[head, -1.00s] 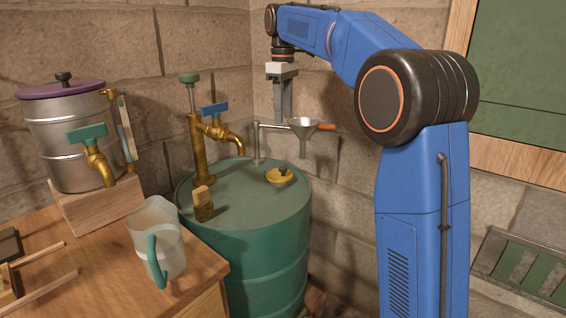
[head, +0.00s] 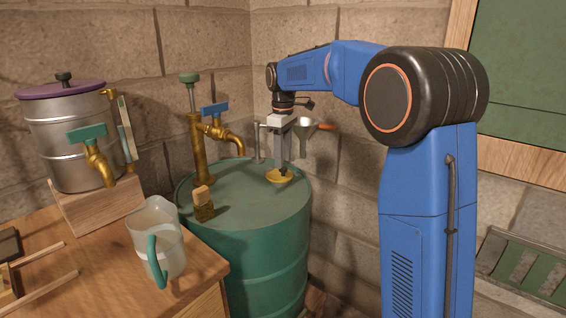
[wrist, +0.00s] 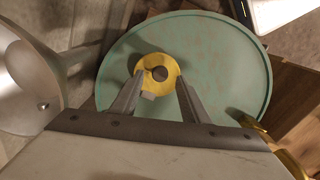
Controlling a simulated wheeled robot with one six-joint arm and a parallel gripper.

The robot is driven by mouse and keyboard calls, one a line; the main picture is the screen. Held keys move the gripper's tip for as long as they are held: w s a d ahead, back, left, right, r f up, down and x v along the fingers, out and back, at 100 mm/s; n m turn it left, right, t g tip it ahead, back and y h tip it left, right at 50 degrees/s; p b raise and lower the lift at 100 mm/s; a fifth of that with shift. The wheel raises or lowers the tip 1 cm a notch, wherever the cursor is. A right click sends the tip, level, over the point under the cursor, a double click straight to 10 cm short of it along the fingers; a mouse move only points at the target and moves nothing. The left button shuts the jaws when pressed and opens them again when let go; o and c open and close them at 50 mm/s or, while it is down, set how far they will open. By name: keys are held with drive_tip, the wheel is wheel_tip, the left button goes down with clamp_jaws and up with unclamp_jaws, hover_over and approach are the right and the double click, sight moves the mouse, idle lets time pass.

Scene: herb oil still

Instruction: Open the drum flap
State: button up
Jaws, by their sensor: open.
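The green drum (head: 250,205) stands in the corner beside the wooden bench. Its flap is a small round yellow cap (head: 272,176) with a dark knob, lying flat on the drum top at the back right. In the wrist view the yellow flap (wrist: 170,65) shows with its dark knob (wrist: 160,74) at the centre. My gripper (head: 282,168) points straight down just over the flap. In the wrist view my gripper (wrist: 158,88) is open, its two fingers on either side of the flap's near part. I cannot tell whether the fingertips touch it.
A brass pump with a blue-handled tap (head: 214,110) rises from the drum's back left. A funnel (head: 307,128) on a bracket is close behind my gripper. A small brush-like block (head: 203,202) stands on the drum's left. A jug (head: 160,230) and steel pot (head: 70,130) are on the bench.

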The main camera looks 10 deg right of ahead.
drive_tip(key=shift+f, duration=1.2)
drive_tip(key=shift+c, duration=0.5)
clamp_jaws()
